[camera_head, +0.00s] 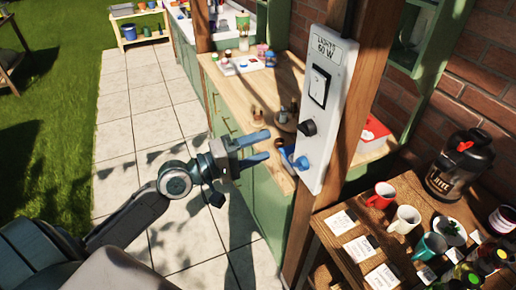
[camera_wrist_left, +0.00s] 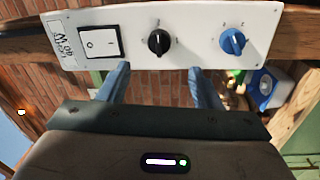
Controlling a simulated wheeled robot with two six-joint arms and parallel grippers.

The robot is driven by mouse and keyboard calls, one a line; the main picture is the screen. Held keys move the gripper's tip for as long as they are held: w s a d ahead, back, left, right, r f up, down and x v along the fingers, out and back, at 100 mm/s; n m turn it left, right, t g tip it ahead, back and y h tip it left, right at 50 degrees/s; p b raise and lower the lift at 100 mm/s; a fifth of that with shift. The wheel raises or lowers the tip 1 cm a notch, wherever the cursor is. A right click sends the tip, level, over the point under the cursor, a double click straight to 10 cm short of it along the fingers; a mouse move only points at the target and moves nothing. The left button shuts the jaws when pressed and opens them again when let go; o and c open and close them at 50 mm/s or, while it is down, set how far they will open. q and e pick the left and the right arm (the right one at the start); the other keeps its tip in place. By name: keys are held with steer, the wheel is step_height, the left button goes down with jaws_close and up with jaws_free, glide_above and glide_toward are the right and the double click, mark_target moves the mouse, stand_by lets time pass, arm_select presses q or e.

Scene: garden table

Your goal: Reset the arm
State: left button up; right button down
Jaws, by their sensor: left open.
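My left gripper (camera_head: 266,146) reaches in from the left with its two blue fingers apart and nothing between them. It is just left of a white control panel (camera_head: 337,60) on a wooden post. The panel has a rocker switch (camera_head: 319,86), a black knob (camera_head: 308,128) and a blue knob (camera_head: 301,163). In the left wrist view my left gripper (camera_wrist_left: 160,76) points at the panel (camera_wrist_left: 195,45), its fingertips near the lower edge, below and either side of the black knob (camera_wrist_left: 159,42). The blue knob (camera_wrist_left: 232,41) is right of the fingers. My right gripper is not in view.
A wooden table (camera_head: 345,256) at lower right holds mugs, cards, a plate and a black container (camera_head: 461,165). A green cabinet with a wooden counter (camera_head: 235,92) and small items stands behind the gripper. Paving (camera_head: 125,115) and grass lie open at left.

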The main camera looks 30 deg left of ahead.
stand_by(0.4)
